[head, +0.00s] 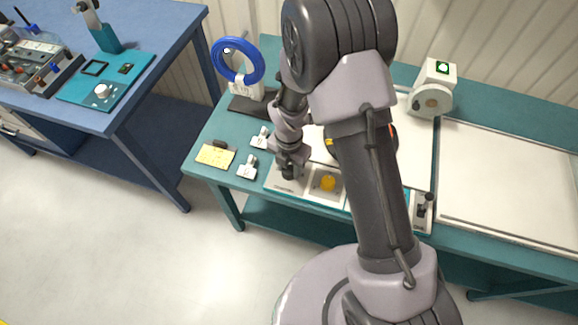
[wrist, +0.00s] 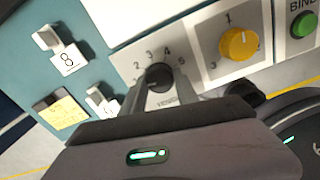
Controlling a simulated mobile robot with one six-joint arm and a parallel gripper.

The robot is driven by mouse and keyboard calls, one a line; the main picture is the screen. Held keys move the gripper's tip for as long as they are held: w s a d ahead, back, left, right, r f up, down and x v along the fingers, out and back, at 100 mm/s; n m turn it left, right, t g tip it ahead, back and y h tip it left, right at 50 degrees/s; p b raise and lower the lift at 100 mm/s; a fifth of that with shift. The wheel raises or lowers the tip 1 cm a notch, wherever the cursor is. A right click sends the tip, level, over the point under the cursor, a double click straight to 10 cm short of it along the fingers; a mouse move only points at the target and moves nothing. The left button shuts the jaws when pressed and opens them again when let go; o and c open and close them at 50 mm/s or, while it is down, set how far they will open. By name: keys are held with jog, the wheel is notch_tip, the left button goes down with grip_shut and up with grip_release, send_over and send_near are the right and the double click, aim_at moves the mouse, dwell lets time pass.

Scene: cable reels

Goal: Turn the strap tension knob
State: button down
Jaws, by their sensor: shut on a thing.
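The tension knob (wrist: 159,75) is a small black dial on a pale panel, with numbers around it and a partly covered label below. My gripper (wrist: 160,88) is shut on the knob, one finger on each side. In the head view my gripper (head: 289,172) reaches down to the panel's left end and mostly hides the knob. I cannot make out the knob's pointer.
A yellow knob (wrist: 238,44) sits just right of the black one, then a green button (wrist: 303,24). Numbered white blocks (head: 247,168) and a yellow note (head: 215,156) lie left of the panel. A blue reel (head: 238,62) stands behind.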

aim_at(289, 170)
jog(key=m+b, duration=0.1)
jog(key=m, duration=0.5)
jog(key=m+b, duration=0.1)
jog(key=m, duration=0.4)
jog(key=shift+m, duration=0.3)
jog(key=m+b, duration=0.1)
jog(key=m, duration=0.5)
jog(key=m+b, duration=0.1)
jog(key=m, duration=0.4)
jog(key=shift+b, duration=0.4)
jog(key=shift+m, duration=0.5)
jog(key=c, duration=0.9)
grip_release()
jog(key=shift+r, duration=0.1)
notch_tip(289, 170, up, 17)
jog(key=p, duration=0.5)
jog(key=shift+r+p, duration=0.15)
jog(key=shift+p, duration=0.15)
